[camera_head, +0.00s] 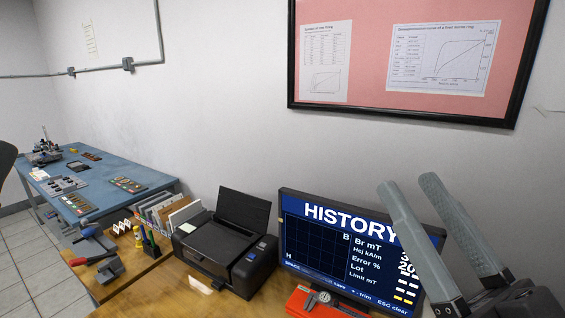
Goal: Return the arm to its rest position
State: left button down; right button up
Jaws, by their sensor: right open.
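My right gripper (412,187) is in the lower right of the head view, with its two long grey fingers pointing up. The fingers are apart and nothing is between them. The gripper is in front of the monitor (318,238) and hides part of its right side. The monitor reads "HISTORY" on a dark blue screen. My left gripper is not in the head view.
A black printer (218,252) stands left of the monitor on the wooden desk (150,292). A gauge (318,299) lies by an orange item (297,303) at the front. A blue workbench (118,172) with several devices is at the far left. A framed pink board (370,50) hangs above.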

jog(key=s+d+r+m+t+h+p, duration=0.1)
jog(key=s+d+r+m+t+h, duration=0.2)
jog(key=s+d+r+t+h, duration=0.25)
notch_tip(320, 180, up, 38)
jog(key=a+g+p, duration=0.1)
jog(key=g+p, duration=0.1)
jog(key=p, duration=3.5)
notch_tip(320, 180, down, 44)
jog(key=b, duration=4.4)
jog(key=shift+h, duration=0.35)
jog(key=shift+s+d+f+h, duration=0.1)
jog(key=shift+s+f+h, duration=0.05)
jog(key=shift+h, duration=0.15)
